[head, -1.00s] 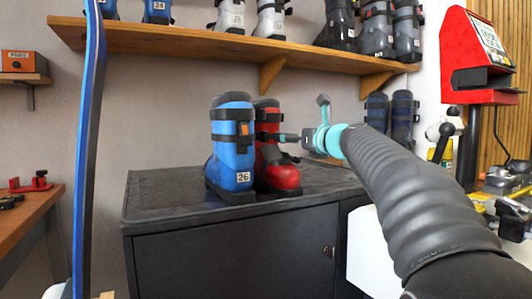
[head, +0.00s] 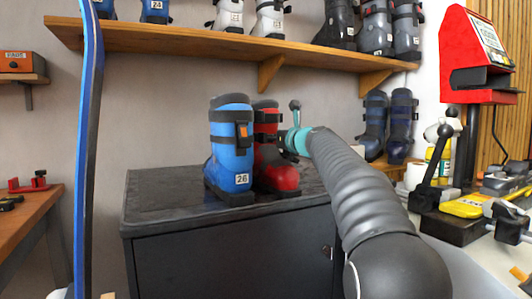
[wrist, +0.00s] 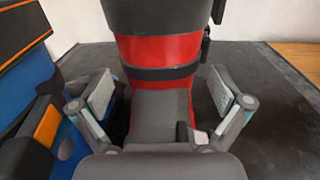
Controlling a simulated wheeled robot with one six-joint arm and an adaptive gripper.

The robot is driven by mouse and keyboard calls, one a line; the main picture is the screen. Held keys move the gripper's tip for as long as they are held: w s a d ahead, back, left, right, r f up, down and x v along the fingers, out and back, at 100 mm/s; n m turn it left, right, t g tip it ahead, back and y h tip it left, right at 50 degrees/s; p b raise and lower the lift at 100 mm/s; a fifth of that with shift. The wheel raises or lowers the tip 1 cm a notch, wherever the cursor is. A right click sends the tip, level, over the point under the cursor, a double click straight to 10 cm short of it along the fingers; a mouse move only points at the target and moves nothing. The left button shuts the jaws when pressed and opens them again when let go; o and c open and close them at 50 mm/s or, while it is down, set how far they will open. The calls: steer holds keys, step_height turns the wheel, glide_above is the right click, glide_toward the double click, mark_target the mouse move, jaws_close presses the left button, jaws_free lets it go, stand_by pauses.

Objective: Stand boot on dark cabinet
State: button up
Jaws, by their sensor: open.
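A red boot (head: 287,178) with black straps stands upright on the dark cabinet (head: 230,258). A blue boot (head: 228,148) labelled 26 stands upright just left of it and hides part of it. My gripper (wrist: 165,108) is open in the wrist view, with one pad on each side of the red boot (wrist: 160,50). I cannot tell whether either pad touches it. In the head view my gripper is at the right side of the red boot, its fingertips mostly hidden. The blue boot (wrist: 35,80) shows close beside the left finger in the wrist view.
A wooden shelf (head: 200,42) with several boots runs above the cabinet. Dark blue boots (head: 388,128) stand behind my arm at the right. A blue upright strip (head: 88,150) stands at the left. The cabinet top is clear left of the blue boot.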

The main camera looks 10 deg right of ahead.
steer(key=c, duration=1.6)
steer(key=shift+r, duration=0.15)
steer(key=shift+c, duration=1.3)
